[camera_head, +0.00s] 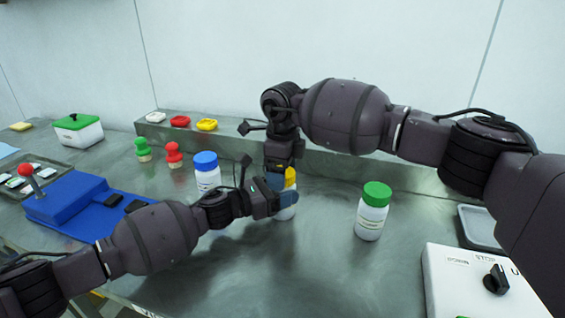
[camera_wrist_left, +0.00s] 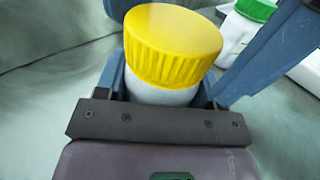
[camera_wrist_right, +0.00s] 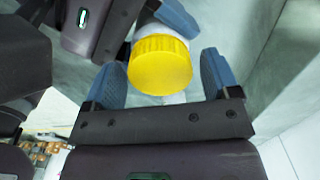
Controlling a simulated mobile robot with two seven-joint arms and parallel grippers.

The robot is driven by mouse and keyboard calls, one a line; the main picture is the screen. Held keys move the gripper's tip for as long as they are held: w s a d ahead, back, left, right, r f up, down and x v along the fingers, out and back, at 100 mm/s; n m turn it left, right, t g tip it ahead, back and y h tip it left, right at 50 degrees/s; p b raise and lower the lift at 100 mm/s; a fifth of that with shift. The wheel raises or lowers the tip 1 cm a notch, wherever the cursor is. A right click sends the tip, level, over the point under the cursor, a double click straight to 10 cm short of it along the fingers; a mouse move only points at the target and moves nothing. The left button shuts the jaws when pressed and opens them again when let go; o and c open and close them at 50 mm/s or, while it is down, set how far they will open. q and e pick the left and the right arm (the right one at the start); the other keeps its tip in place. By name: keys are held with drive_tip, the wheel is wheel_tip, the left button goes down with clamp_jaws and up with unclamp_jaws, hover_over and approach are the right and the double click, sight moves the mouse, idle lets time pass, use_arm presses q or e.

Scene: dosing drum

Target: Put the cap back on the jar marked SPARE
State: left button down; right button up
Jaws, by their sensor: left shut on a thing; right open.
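A white jar (camera_head: 284,213) with a yellow cap (camera_head: 290,177) on its top stands in the middle of the table, partly hidden by my grippers. My left gripper (camera_head: 283,199) is shut on the jar's body below the cap; the left wrist view shows the cap (camera_wrist_left: 172,45) above its fingers. My right gripper (camera_head: 277,180) comes from above and is open. In the right wrist view its fingers (camera_wrist_right: 160,78) are on either side of the yellow cap (camera_wrist_right: 160,66), with gaps visible. I cannot read the jar's label, so SPARE is not confirmed.
A blue-capped jar (camera_head: 206,174) stands to the left and a green-capped jar (camera_head: 372,211) to the right. A control box (camera_head: 470,285) and grey tray (camera_head: 480,228) are at the right. Red (camera_head: 174,155) and green (camera_head: 142,148) knobbed pieces stand behind. A blue block (camera_head: 66,196) is at left.

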drive_tip(key=c, duration=0.9)
drive_tip(key=o, duration=1.1)
wheel_tip(320, 180, up, 12)
use_arm(q)
drive_tip(key=shift+c, duration=0.8)
unclamp_jaws()
